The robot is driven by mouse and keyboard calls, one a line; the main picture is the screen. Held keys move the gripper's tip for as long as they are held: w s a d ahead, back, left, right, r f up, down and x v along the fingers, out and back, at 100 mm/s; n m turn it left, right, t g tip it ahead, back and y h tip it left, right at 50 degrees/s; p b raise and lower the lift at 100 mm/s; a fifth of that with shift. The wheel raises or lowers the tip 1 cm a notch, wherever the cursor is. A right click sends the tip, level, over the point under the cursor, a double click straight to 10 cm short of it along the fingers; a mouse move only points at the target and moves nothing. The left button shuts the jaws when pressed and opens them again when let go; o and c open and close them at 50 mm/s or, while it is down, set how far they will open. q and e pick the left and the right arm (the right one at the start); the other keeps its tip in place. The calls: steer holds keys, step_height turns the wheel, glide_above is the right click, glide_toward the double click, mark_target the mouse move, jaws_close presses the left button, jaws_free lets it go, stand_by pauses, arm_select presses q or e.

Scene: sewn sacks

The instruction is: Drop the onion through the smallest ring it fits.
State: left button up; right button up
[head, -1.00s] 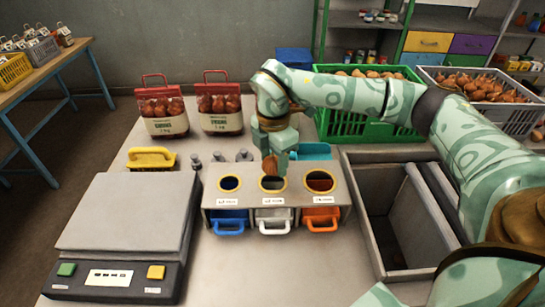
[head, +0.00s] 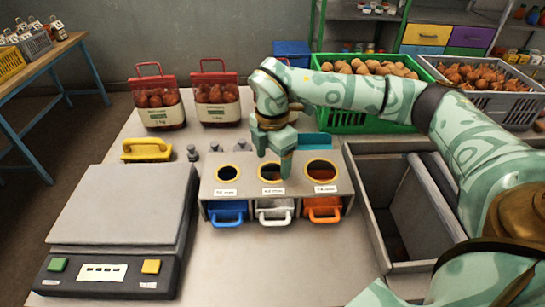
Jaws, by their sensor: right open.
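The sizing box (head: 209,184) stands on the bench with three yellow-rimmed rings in its top: a small left ring (head: 227,166), a middle ring (head: 260,175) and a larger right ring (head: 321,159). Blue (head: 228,211), white (head: 275,210) and orange (head: 322,208) drawers sit below them. My right gripper (head: 274,157) is open and empty, pointing down over the middle ring, and hides part of it. No separate onion shows at the gripper or on the box top; the inside of the middle ring is too dark to tell. My left gripper is out of view.
A scale (head: 118,205) fills the left of the bench. An open grey bin (head: 370,225) stands right of the box.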

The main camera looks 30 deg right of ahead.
step_height(320, 180, up, 16)
steer(key=p, duration=0.2)
steer(key=shift+r+p, duration=0.15)
steer(key=shift+p, duration=0.2)
stand_by(1.2)
